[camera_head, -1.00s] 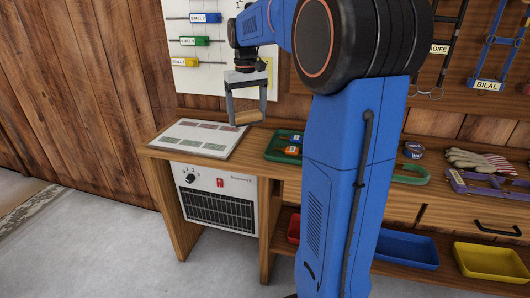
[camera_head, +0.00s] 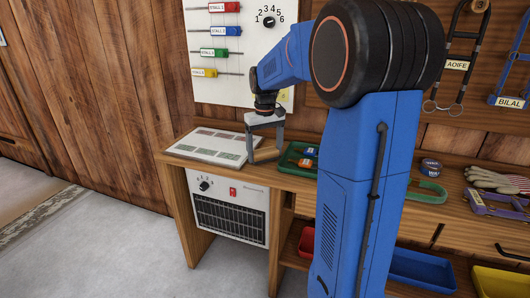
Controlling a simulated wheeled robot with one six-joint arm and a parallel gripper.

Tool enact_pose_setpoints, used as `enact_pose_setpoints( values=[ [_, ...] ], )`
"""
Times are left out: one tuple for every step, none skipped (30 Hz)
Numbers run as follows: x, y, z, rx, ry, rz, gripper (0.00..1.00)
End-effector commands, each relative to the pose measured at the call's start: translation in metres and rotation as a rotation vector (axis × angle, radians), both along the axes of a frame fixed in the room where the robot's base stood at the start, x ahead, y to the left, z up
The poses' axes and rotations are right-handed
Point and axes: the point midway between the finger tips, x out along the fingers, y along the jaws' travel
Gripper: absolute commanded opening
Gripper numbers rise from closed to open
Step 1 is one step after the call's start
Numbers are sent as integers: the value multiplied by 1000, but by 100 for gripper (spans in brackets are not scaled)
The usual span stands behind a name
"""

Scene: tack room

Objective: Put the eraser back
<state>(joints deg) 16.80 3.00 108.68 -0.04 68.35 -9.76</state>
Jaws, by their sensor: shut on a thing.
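My gripper (camera_head: 266,150) is at the back of the wooden bench, between the white panel and the green tray. Its two grey fingers point down and are shut on the eraser (camera_head: 265,155), a small tan, wood-coloured block. The eraser is low, near the bench top, and blends with the wood behind it. I cannot tell whether it touches the bench. Part of it is hidden by the fingers.
A white panel (camera_head: 213,146) with coloured rectangles lies left of my gripper. A green tray (camera_head: 291,160) with small coloured items is to its right. A white wall board (camera_head: 228,86) with coloured stall sliders hangs behind. My arm hides the bench's middle.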

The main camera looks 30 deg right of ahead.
Motion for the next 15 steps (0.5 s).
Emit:
enact_pose_setpoints(
  values=[
    [0, 0, -2, 0, 0, 0, 48],
    [0, 0, -3, 0, 0, 0, 48],
    [0, 0, -2, 0, -1, 0, 48],
    [0, 0, -2, 0, -1, 0, 48],
    [0, 0, -2, 0, -1, 0, 48],
    [0, 0, -2, 0, -1, 0, 48],
    [0, 0, -2, 0, -1, 0, 48],
    [0, 0, -2, 0, -1, 0, 48],
    [0, 0, -3, 0, 0, 0, 48],
    [0, 0, -4, 0, 0, 0, 48],
    [0, 0, -5, 0, 0, 0, 48],
    [0, 0, -5, 0, 0, 0, 82],
    [0, 0, -5, 0, 0, 0, 85],
    [0, 0, -5, 0, 0, 0, 85],
    [0, 0, -5, 0, 0, 0, 85]
  ],
)
